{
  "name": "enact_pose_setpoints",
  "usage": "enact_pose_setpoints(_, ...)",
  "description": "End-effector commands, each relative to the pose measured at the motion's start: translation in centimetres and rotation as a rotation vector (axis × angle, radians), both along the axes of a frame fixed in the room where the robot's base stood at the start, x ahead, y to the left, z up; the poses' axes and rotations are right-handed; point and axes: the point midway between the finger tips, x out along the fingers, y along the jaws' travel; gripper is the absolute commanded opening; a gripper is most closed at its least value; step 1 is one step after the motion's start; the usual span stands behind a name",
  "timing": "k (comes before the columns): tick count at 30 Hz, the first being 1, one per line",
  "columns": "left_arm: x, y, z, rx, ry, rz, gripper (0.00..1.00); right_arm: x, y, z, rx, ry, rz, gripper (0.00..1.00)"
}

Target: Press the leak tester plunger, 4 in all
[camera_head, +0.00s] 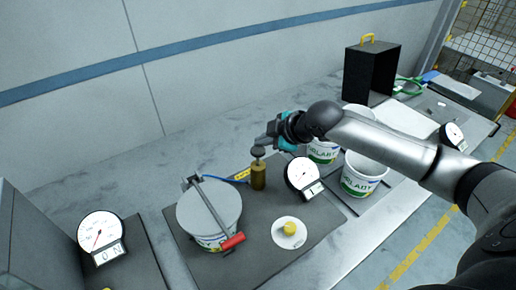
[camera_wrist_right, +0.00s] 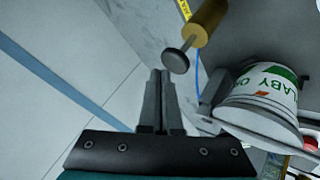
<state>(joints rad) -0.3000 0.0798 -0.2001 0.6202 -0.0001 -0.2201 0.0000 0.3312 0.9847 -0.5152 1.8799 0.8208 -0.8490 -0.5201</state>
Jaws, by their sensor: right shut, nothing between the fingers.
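The leak tester plunger is a brass-coloured cylinder (camera_head: 258,178) with a dark round knob (camera_head: 258,152) on a rod, upright on a dark mat. The knob stands clear above the cylinder. In the right wrist view the knob (camera_wrist_right: 177,62) and brass body (camera_wrist_right: 207,20) lie just past the fingertips. My right gripper (camera_head: 263,141) is shut and empty, close above the knob; I cannot tell whether it touches. It also shows in the wrist view (camera_wrist_right: 160,78). A dial gauge (camera_head: 301,172) with a small display stands right of the plunger. My left gripper is out of view.
A lidded white bucket (camera_head: 208,207) with a red-handled lever (camera_head: 233,241) stands left of the plunger. A yellow button (camera_head: 289,228) sits in front. White buckets (camera_head: 362,178) stand to the right. A black box (camera_head: 370,72) stands behind.

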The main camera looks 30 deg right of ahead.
Motion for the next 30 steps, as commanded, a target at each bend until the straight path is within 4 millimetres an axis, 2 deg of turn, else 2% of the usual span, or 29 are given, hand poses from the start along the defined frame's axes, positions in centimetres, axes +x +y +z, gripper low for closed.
enact_pose_setpoints(30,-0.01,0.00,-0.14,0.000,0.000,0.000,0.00,-0.01,0.00,-1.10,0.001,0.001,0.000,0.00)
